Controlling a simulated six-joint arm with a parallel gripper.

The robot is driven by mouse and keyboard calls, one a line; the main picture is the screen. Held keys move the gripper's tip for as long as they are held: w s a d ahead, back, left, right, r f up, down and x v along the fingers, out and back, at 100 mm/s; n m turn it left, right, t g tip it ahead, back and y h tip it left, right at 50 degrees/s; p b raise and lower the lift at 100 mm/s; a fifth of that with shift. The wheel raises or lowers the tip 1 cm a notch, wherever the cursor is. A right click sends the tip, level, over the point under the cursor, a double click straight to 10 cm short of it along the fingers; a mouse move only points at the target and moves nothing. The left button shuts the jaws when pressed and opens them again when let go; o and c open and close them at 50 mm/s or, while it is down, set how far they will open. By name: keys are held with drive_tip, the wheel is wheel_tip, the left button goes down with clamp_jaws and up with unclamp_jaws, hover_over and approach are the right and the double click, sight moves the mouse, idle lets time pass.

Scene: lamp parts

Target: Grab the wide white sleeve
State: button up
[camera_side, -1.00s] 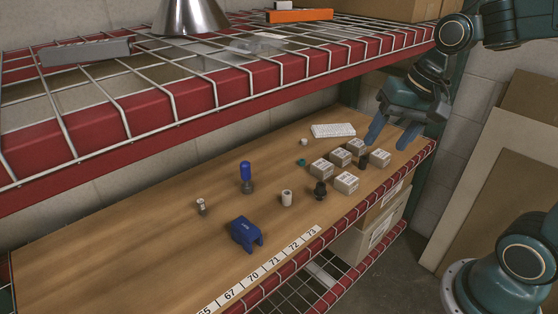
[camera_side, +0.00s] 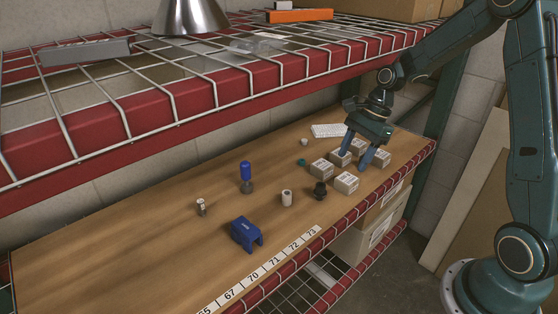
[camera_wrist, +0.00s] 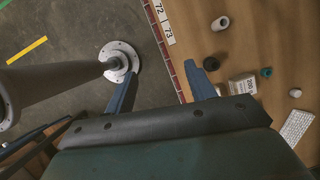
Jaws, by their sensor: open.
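The wide white sleeve (camera_side: 287,199) stands upright on the wooden shelf, left of the dark round part. It also shows in the wrist view (camera_wrist: 221,23), near the top edge, beyond my fingertips and to their right. My gripper (camera_side: 354,160) is open with blue fingers pointing down, over the small boxes at the right of the shelf, apart from the sleeve. In the wrist view my gripper (camera_wrist: 161,70) has nothing between its fingers. A smaller white piece (camera_side: 304,142) lies farther back; it also shows in the wrist view (camera_wrist: 295,93).
Several small boxes (camera_side: 346,182) stand below my gripper. A dark knob (camera_side: 319,190) is between them and the sleeve. A blue bracket (camera_side: 244,233), a blue-topped part (camera_side: 246,173) and a small bottle (camera_side: 201,207) stand to the left. A red-edged wire shelf (camera_side: 215,95) hangs above.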

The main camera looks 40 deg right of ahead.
wheel_tip(320, 180, down, 5)
drive_tip(key=w+d+m+y, duration=0.1)
drive_tip(key=w+d+m, duration=0.1)
drive_tip(key=m, duration=0.1)
drive_tip(key=m+t+h, duration=0.1)
hover_over(288, 192)
drive_tip(key=s+d, duration=0.1)
drive_tip(key=d, duration=0.1)
wheel_tip(288, 192, down, 12)
drive_tip(key=shift+s+x, duration=0.1)
drive_tip(key=shift+x, duration=1.85)
drive_tip(key=shift+s+x, duration=0.15)
drive_tip(key=shift+x, duration=1.8)
drive_tip(key=shift+d, duration=0.1)
drive_tip(key=c, duration=1)
